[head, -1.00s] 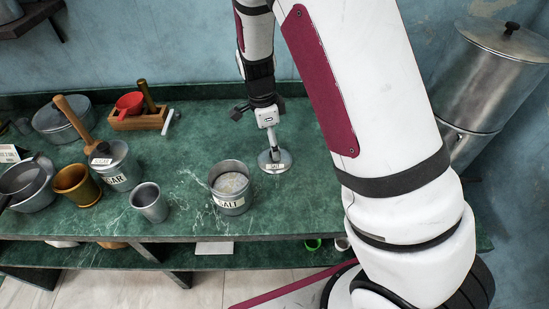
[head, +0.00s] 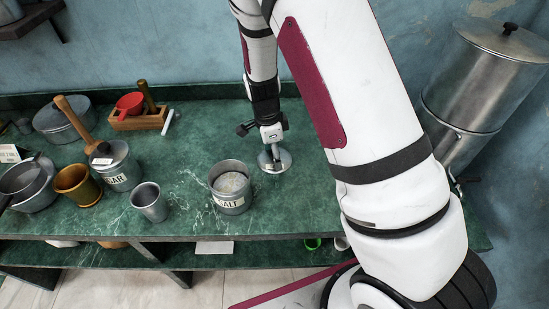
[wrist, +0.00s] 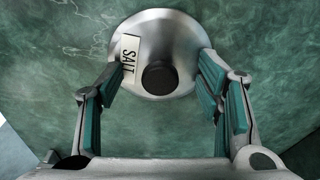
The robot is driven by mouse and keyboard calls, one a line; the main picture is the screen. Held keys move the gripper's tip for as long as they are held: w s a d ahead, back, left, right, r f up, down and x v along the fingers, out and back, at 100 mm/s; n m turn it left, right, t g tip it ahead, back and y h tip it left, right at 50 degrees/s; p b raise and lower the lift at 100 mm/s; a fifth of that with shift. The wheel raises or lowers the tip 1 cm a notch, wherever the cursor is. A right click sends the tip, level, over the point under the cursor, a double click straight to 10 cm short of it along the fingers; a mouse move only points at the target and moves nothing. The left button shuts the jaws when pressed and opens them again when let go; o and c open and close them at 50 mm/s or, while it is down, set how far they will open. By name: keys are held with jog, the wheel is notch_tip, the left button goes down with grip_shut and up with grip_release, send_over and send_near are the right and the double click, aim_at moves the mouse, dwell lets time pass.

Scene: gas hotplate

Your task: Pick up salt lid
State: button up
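The salt lid (head: 284,160) is a round metal lid lying on the green counter, to the right of the open salt canister (head: 231,188). In the wrist view the salt lid (wrist: 190,58) shows a dark round knob and a white SALT label. My gripper (head: 272,147) is right above the lid, pointing down. In the wrist view my gripper (wrist: 160,77) is open, with one finger on each side of the knob and a gap on both sides. Whether the fingertips touch the lid's top cannot be told.
Left on the green counter (head: 200,140) are a metal cup (head: 149,202), a sugar canister (head: 121,167), a brass cup (head: 78,185) and a wooden box (head: 138,120) with a red scoop. A large metal container (head: 477,85) stands at right. The counter behind the lid is clear.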

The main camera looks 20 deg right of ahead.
jog(key=shift+s+f, duration=0.1)
jog(key=shift+f, duration=0.05)
jog(key=shift+c, duration=0.8)
